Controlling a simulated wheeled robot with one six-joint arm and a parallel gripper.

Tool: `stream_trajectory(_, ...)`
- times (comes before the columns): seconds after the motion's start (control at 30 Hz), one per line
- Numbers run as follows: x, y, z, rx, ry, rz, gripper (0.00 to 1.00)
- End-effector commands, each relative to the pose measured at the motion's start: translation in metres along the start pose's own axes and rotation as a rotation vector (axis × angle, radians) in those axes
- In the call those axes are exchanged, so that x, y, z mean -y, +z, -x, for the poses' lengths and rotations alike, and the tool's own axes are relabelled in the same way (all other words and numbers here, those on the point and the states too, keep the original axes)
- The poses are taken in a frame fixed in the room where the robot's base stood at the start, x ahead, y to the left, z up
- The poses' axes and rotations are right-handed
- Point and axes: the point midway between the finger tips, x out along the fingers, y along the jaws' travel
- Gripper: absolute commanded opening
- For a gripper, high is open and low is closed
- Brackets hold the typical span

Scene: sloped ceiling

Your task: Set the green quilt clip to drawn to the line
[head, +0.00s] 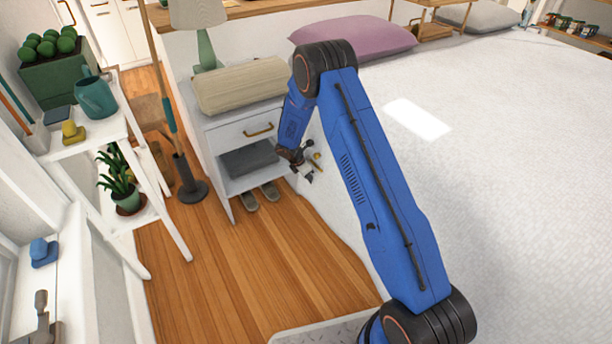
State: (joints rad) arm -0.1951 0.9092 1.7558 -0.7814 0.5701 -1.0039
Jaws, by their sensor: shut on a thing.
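My gripper (307,173) is small and low at the side of the bed (480,180), just right of the white nightstand. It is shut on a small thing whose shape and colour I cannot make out. A small brass-yellow piece (317,156) shows right beside the fingers, against the white quilt. I cannot make out a green clip or a line on the quilt; my blue arm covers part of the bed's side.
The nightstand (235,128) has a brass-handled drawer and a folded beige blanket (240,86) on top. Slippers (260,196) lie below it. A white plant shelf (95,133) stands at left.

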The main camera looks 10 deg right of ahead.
Motion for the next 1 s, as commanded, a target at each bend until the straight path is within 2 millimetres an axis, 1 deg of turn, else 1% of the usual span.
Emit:
stream_trajectory(0.03,0.011,0.001,0.000,0.000,-0.002,0.001,0.00)
stream_trajectory(0.1,0.024,0.001,0.000,0.001,-0.002,0.001,0.00)
stream_trajectory(0.2,0.037,0.001,0.000,0.000,-0.002,0.001,0.00)
stream_trajectory(0.33,0.043,0.001,0.000,0.000,-0.002,-0.001,0.00)
stream_trajectory(0.57,0.045,0.000,0.000,0.001,-0.006,-0.001,0.00)
stream_trajectory(0.6,0.045,0.000,-0.001,0.001,-0.006,-0.001,0.24)
stream_trajectory(0.67,0.045,0.000,-0.001,0.000,-0.006,-0.001,0.38)
stream_trajectory(0.7,0.045,0.000,-0.001,0.000,-0.006,-0.001,0.39)
stream_trajectory(1.0,0.043,0.000,0.001,0.000,-0.002,0.000,0.39)
